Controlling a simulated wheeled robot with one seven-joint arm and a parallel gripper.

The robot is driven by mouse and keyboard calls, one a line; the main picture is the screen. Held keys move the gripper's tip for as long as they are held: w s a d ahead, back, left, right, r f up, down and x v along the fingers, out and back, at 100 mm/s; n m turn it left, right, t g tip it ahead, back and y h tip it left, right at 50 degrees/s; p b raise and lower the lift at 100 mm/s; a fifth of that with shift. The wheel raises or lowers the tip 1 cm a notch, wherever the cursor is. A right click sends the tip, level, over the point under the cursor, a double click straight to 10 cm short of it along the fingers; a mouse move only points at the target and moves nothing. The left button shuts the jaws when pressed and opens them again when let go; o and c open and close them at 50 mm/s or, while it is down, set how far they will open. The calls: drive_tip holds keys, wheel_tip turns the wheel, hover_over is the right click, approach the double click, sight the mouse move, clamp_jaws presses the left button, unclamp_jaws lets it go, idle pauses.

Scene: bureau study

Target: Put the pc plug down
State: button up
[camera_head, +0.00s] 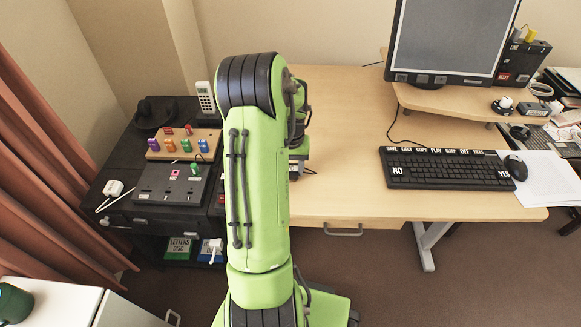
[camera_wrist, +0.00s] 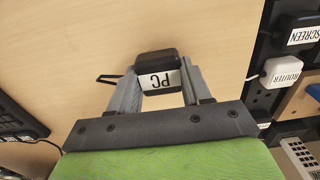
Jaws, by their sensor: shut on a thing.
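The PC plug (camera_wrist: 158,64) is a black plug with a white label reading PC, upside down in the wrist view. My gripper (camera_wrist: 155,88) is shut on it, with one grey finger on each side. Behind the plug is the pale wooden desk top (camera_wrist: 60,40); I cannot tell how far the plug is above it.
A black keyboard (camera_head: 445,168) and monitor (camera_head: 450,40) stand on the desk's right side. Left of the desk, a dark cabinet holds a socket panel (camera_head: 170,183) and a phone (camera_head: 206,97). Router (camera_wrist: 282,72) and screen (camera_wrist: 300,36) plugs sit at the wrist view's right. The desk's middle is clear.

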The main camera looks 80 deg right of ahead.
sight(291, 168)
drive_tip(key=o, duration=1)
wheel_tip(291, 168, up, 12)
drive_tip(key=p, duration=0.4)
drive_tip(key=shift+r, duration=0.15)
